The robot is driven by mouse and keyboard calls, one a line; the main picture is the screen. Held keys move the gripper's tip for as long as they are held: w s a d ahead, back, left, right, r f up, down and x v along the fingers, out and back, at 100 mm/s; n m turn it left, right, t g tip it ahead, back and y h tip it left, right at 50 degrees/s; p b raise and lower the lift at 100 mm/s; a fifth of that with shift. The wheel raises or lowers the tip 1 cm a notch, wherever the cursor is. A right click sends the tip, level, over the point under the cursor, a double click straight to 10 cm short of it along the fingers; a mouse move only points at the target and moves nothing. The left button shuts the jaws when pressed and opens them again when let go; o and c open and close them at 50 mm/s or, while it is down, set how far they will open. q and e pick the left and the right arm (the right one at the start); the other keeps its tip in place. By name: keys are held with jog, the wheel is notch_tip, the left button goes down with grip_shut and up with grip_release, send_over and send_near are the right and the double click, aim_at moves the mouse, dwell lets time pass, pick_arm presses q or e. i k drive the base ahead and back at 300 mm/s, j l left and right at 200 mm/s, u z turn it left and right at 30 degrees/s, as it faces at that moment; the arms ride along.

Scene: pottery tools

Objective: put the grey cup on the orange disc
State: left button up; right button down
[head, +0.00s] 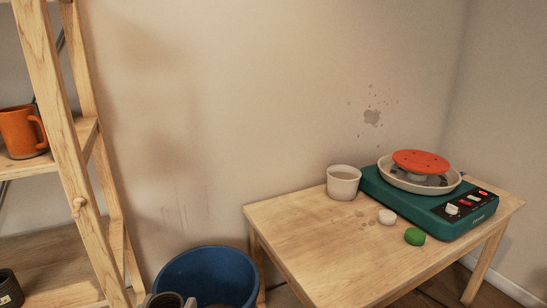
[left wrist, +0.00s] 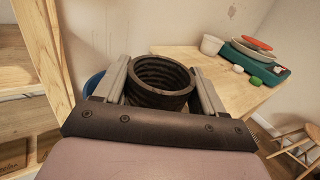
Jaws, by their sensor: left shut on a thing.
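The grey cup (left wrist: 160,98) is dark and ribbed inside, its open mouth facing the left wrist camera. It sits between the two fingers of my left gripper (left wrist: 159,66), which is shut on it. The cup is well apart from the disc. My right gripper is not in view.
The teal wheel base (head: 462,218) and its pale basin (head: 388,181) surround the disc's support. A whitish cup (head: 343,187), a white lump (head: 387,216) and a green lump (head: 415,236) stand nearby. The table's (head: 300,232) left part is clear. A blue bucket (head: 206,262) and wooden shelf (head: 72,150) are left.

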aim_at(421, 159)
jog(key=i+l+z, duration=0.1)
jog(key=l, duration=0.2)
jog(key=i+l, duration=0.35)
jog(key=l, duration=0.2)
jog(key=i+l, duration=0.2)
jog(key=l, duration=0.2)
jog(key=i+l, duration=0.15)
jog(key=l, duration=0.3)
jog(key=i+l, duration=0.2)
jog(key=l, duration=0.2)
jog(key=i+l, duration=0.2)
jog(key=l, duration=0.2)
jog(key=i+l, duration=0.2)
jog(key=l, duration=0.2)
jog(key=i+l, duration=0.2)
jog(key=l, duration=0.25)
jog(key=i+l, duration=0.15)
jog(key=l, duration=0.25)
jog(key=z, duration=0.05)
